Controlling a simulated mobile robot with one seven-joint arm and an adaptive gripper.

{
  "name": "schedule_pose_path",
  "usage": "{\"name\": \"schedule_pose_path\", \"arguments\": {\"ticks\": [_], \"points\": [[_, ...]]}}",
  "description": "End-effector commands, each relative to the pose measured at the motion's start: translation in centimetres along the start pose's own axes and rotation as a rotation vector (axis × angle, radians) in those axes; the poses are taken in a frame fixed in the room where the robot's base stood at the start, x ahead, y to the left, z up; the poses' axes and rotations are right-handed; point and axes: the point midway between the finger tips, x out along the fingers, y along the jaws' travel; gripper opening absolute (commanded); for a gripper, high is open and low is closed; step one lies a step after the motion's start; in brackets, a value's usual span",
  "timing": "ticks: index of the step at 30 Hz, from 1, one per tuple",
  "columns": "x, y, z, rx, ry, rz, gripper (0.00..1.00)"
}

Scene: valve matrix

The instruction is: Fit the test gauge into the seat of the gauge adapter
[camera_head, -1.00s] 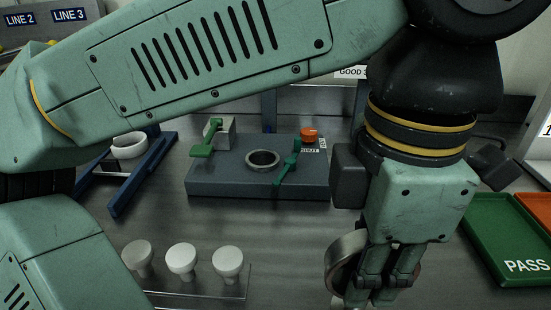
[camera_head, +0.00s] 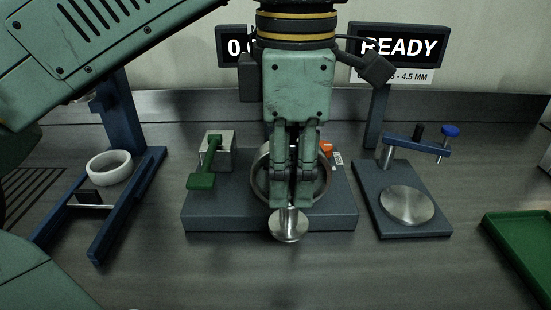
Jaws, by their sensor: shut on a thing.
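My gripper (camera_head: 293,203) points down and is shut on the test gauge. The gauge's round metal rim (camera_head: 258,178) shows upright on both sides of the fingers. Its short stem flares into a shiny round foot (camera_head: 288,228) below the fingertips. The gauge adapter (camera_head: 215,220) is the dark grey block behind it on the bench. In this view the gauge foot overlaps the block's front face; I cannot tell how far apart they are. The seat is hidden behind the gauge and gripper.
A green-handled clamp (camera_head: 207,170) stands on the block's left, an orange knob (camera_head: 326,148) at its right. A blue frame with a white ring (camera_head: 109,167) is left. A grey stand with a metal disc (camera_head: 408,205) is right. A green tray (camera_head: 520,240) is far right.

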Motion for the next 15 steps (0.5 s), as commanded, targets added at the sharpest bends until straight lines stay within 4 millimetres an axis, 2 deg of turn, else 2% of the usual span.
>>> {"name": "schedule_pose_path", "arguments": {"ticks": [9,15], "points": [[0.5,8.3,-1.1,0.002,-0.002,-0.003,0.0],[0.9,11.7,-1.6,0.001,-0.001,-0.001,0.0]]}}
